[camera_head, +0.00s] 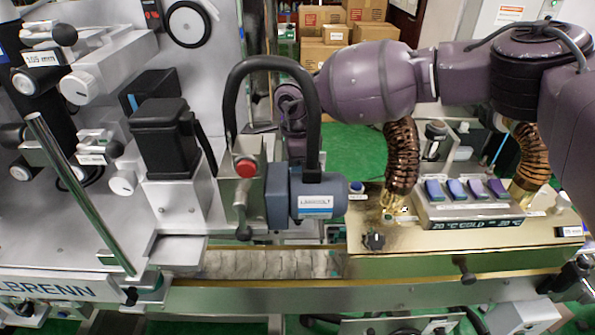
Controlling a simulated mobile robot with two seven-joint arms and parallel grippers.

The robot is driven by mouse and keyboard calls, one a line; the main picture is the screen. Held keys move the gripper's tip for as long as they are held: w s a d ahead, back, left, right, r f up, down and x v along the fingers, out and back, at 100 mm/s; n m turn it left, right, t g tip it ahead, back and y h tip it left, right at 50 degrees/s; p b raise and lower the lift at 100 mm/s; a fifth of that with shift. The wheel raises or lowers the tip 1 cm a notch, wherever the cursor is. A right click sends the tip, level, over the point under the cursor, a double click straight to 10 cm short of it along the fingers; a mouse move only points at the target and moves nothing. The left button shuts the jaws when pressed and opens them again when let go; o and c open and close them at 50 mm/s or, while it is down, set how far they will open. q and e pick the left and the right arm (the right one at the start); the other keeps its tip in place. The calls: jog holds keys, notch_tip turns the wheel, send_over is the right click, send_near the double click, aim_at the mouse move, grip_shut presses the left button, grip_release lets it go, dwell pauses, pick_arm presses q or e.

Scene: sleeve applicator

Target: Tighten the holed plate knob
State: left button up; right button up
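I cannot single out the holed plate knob with certainty. Several knobs show: a black knob (373,240) on the gold panel, a dark knob (467,272) on the front rail, and a lever knob (243,232) below a red button (245,168). My purple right arm (370,80) comes in from the right and reaches across to the middle. Its wrist end (290,100) is behind a black loop handle (240,95). The fingers of my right gripper are hidden there, and I cannot see what they touch. My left gripper is not in view.
The blue-grey motor (318,195) stands below the loop handle. A switch box (465,202) and brown ribbed hoses (401,158) are on the right, under my arm. The silver machine panel (60,240) with several knobs fills the left. Cardboard boxes (320,50) stand behind.

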jog(key=shift+m+b, duration=0.35)
jog(key=shift+m, duration=0.85)
jog(key=o, duration=0.9)
jog(key=shift+r, duration=0.15)
jog(key=shift+r+b, duration=0.55)
jog(key=shift+r, duration=4.75)
